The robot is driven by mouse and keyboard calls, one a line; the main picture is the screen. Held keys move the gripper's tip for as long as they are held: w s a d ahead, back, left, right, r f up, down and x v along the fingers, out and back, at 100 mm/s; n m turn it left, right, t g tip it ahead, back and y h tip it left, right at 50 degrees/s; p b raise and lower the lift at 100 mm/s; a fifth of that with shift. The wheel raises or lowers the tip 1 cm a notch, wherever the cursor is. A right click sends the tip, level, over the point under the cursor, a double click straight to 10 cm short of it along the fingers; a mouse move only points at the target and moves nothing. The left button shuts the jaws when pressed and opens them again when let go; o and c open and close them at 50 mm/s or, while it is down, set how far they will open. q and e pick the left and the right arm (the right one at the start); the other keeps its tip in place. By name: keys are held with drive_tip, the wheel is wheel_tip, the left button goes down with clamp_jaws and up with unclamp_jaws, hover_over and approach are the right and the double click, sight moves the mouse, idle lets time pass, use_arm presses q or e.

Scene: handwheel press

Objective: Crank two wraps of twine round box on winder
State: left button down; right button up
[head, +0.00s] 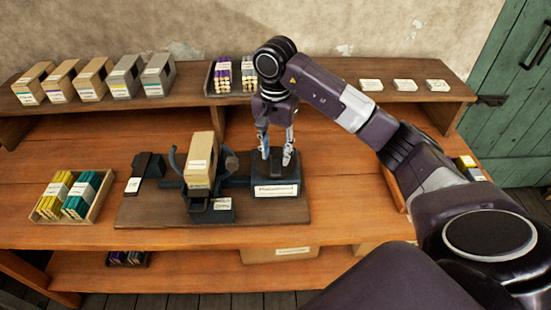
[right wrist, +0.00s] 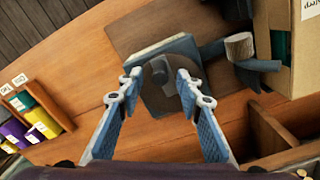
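A tan box (head: 199,160) with a white label stands upright in the dark winder (head: 195,200) on a wooden board. Its side shows at the upper right of the right wrist view (right wrist: 300,70). A crank with a round wooden knob (head: 231,163) sticks out on the box's right; the knob also shows in the wrist view (right wrist: 238,46). Right of it is a dark blue-grey labelled block (head: 277,190). My right gripper (head: 275,158) points down over this block, open. Between its fingers in the wrist view is a dark round part (right wrist: 165,85) on the block; contact cannot be told. No twine is clearly visible.
A tray (head: 45,215) of yellow and teal bundles stands at the left. A back shelf (head: 190,98) carries several boxes, bundles in a tray and white cards (head: 405,85). A small black part (head: 148,165) lies left of the winder. The table's front right is clear.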

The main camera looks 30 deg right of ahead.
sight(275, 157)
drive_tip(key=shift+f+p, duration=0.3)
drive_tip(key=shift+f, duration=1.25)
clamp_jaws()
